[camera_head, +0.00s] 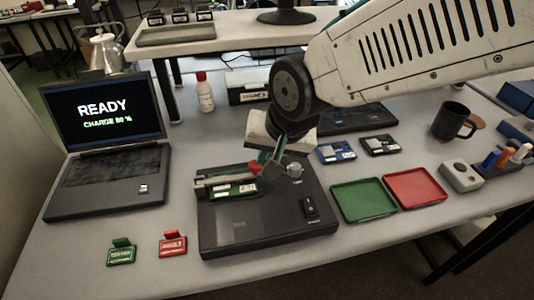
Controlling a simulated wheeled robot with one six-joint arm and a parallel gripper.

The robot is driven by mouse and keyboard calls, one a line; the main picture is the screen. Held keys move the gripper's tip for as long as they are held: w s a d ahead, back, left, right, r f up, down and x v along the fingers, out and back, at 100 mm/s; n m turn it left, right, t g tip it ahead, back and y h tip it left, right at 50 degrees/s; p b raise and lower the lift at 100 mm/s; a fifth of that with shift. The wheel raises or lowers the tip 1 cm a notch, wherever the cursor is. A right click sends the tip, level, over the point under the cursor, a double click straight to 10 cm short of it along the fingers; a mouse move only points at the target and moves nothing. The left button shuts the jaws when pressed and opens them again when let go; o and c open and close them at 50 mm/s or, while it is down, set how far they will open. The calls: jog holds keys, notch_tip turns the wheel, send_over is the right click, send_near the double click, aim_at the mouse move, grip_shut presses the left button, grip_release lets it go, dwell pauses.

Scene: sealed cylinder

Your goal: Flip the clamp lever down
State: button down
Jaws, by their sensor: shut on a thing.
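A black test fixture (275,232) sits in the middle of the table. A green board (238,191) lies in its recess, at the fixture's left part. A light clamp bar (212,181) runs across above the board. The red end of the clamp lever (255,167) shows at the right end of this bar. My gripper (265,167) comes down over the fixture from the upper right and is shut at the red lever end. My gripper and wrist hide part of the lever, so its exact tilt is hard to tell. A small silver knob (295,170) stands just right of the gripper.
A laptop (110,150) reading READY, CHARGE 80 % stands left. Green (121,252) and red (172,244) tags lie in front. Green (363,200) and red (414,188) trays, a grey button box (461,177) and a mug (453,121) are right. A bottle (204,92) stands behind.

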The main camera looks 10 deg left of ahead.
jog(key=d+r, duration=0.8)
jog(key=r, duration=0.1)
jog(key=shift+w+d, duration=0.15)
jog(key=shift+d, duration=0.2)
jog(key=s+d+m+h, duration=0.1)
jog(key=s+d, duration=0.3)
jog(key=d, duration=0.5)
jog(key=s+d+f+g+h, duration=0.1)
jog(key=s+d, duration=0.3)
jog(key=d, duration=0.5)
jog(key=s+d+m+h, duration=0.1)
jog(key=s+d, duration=0.3)
jog(key=d, duration=0.5)
jog(key=shift+d+f+m+g+h, duration=0.3)
jog(key=shift+d+f+h, duration=0.05)
jog(key=shift+f+h, duration=0.05)
